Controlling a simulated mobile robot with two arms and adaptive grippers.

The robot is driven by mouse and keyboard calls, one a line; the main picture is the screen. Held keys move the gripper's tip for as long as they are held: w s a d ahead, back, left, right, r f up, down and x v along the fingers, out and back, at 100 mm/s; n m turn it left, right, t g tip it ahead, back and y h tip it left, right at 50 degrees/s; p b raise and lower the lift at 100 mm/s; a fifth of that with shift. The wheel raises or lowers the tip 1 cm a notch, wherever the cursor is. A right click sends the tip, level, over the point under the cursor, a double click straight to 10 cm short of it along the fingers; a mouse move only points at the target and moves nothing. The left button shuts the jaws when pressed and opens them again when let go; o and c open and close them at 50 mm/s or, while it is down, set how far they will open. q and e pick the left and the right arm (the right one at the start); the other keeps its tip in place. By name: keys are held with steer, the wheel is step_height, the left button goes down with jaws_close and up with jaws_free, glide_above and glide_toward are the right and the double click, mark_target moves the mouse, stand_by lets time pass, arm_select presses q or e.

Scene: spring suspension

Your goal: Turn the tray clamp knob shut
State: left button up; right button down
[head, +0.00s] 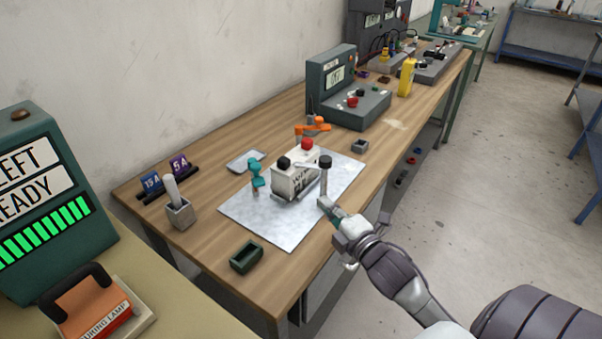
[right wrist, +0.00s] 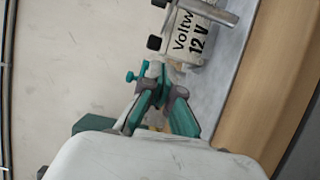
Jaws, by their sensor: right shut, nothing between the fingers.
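A white battery (head: 296,179) stands on the grey metal tray (head: 243,212); its lettering, with "12 V", shows in the right wrist view (right wrist: 190,40). A bar crosses its top near a black knob (head: 325,160) on an upright grey post to its right. A small teal clamp-like part (head: 256,173) stands left of the battery. I cannot tell for certain which part is the tray clamp knob. My right gripper (head: 324,204) is shut and empty beside the lower post; its teal fingers meet in the right wrist view (right wrist: 165,82). My left gripper is out of view.
An orange part (head: 313,127) and a small grey box (head: 360,146) stand behind the battery. A green console (head: 349,100) is further back. A grey cup (head: 180,213) with a white-handled tool and a green bin (head: 246,257) stand nearer. Bare wood lies around the tray.

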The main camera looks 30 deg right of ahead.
steer(key=p, duration=0.1)
glide_toward(303, 167)
steer(key=w+a, duration=0.2)
steer(key=a, duration=0.1)
steer(key=w+d, duration=0.1)
steer(key=w+d+p, duration=0.1)
steer(key=w, duration=0.1)
steer(key=shift+w+r, duration=0.15)
steer(key=shift+w+d, duration=0.4)
steer(key=shift+d, duration=0.2)
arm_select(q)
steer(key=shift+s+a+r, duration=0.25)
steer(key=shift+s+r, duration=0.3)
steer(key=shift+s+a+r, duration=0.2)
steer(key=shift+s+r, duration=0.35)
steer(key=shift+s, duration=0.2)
